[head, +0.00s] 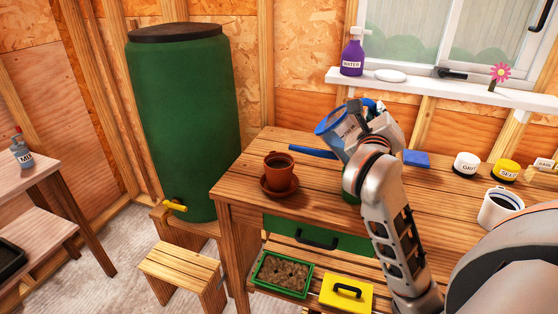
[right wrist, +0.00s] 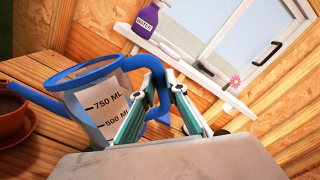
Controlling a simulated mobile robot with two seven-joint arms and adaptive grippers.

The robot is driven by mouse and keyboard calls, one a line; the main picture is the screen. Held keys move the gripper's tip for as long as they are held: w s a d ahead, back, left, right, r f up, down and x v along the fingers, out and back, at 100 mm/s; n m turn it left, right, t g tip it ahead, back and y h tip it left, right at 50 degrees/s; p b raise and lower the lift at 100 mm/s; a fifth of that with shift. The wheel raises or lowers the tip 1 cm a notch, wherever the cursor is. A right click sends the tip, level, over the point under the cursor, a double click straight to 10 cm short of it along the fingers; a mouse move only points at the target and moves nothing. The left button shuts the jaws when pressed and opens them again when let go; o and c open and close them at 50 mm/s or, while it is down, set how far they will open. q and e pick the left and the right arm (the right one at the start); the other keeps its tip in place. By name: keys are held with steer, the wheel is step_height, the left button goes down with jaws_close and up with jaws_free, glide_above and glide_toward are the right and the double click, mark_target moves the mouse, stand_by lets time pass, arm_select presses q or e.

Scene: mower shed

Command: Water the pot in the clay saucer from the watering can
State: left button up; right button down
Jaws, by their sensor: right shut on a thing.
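The brown pot (head: 279,163) with dark soil stands upright in the clay saucer (head: 278,187) at the bench's left front; part of it shows at the left edge of the right wrist view (right wrist: 12,108). The watering can (head: 337,124) has a blue rim, a blue spout and a clear body marked 750 ML and 500 ML (right wrist: 104,104). My right gripper (right wrist: 162,92) is shut on its blue handle. The can appears tilted, with its spout (head: 312,153) pointing left towards the pot. I see no water flowing. My left gripper is not in view.
The wooden bench (head: 240,190) also holds a blue block (head: 416,158), labelled jars (head: 466,163) and a white mug (head: 500,207) at the right. A green barrel (head: 183,110) with a yellow tap stands left. A purple bottle (head: 352,53) is on the sill.

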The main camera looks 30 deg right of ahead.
steer(key=shift+w+a+r+n+p, duration=0.3)
steer(key=shift+w+r+n+p, duration=0.05)
steer(key=shift+r+p, duration=0.2)
steer(key=shift+w+a+r+n+p, duration=0.3)
steer(key=shift+a+r+p, duration=0.05)
steer(key=shift+r+p, duration=0.25)
steer(key=shift+w+a+r+n+p, duration=0.3)
steer(key=shift+w+r+n+p, duration=0.05)
steer(key=shift+r+p, duration=0.2)
stand_by(2.5)
